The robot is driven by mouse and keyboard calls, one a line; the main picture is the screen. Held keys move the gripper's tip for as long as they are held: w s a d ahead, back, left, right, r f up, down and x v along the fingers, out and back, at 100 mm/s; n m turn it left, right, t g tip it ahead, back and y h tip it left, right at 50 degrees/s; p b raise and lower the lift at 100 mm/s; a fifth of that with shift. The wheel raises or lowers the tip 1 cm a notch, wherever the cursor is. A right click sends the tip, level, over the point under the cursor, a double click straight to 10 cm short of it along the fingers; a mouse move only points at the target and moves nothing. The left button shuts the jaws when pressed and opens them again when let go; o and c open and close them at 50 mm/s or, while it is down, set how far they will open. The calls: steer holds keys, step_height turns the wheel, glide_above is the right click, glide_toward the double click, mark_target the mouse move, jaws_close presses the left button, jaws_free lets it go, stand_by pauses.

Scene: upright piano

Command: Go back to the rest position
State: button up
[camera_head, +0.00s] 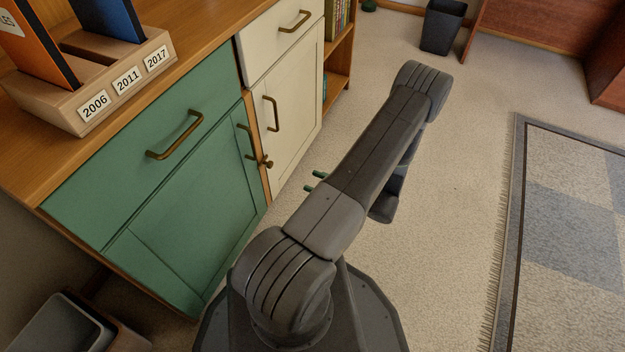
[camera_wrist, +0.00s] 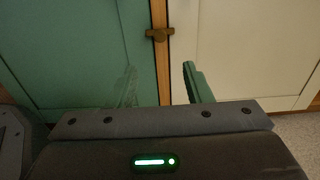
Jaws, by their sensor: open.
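My gripper (camera_head: 314,181) is mostly hidden behind my own arm in the head view; only its two green fingertips show, on the arm's left side, pointing at the cabinet. In the wrist view my gripper (camera_wrist: 160,76) is open, with nothing between its fingers. It faces the seam between a green door (camera_wrist: 75,50) and a cream door (camera_wrist: 235,50). A brass latch (camera_wrist: 160,35) sits on that seam, beyond the fingertips and apart from them.
The green cabinet door (camera_head: 185,255) and cream cabinet door (camera_head: 292,125) are shut. A wooden file holder (camera_head: 60,108) stands on the cabinet top. A dark bin (camera_head: 442,28) is at the back. Carpet right of my arm is clear up to a patterned rug (camera_head: 570,225).

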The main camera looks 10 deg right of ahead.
mark_target(272, 165)
steer(key=shift+a, duration=0.1)
steer(key=b+x, duration=0.3)
steer(key=x, duration=1)
steer(key=shift+w+a, duration=0.2)
steer(key=shift+w, duration=0.1)
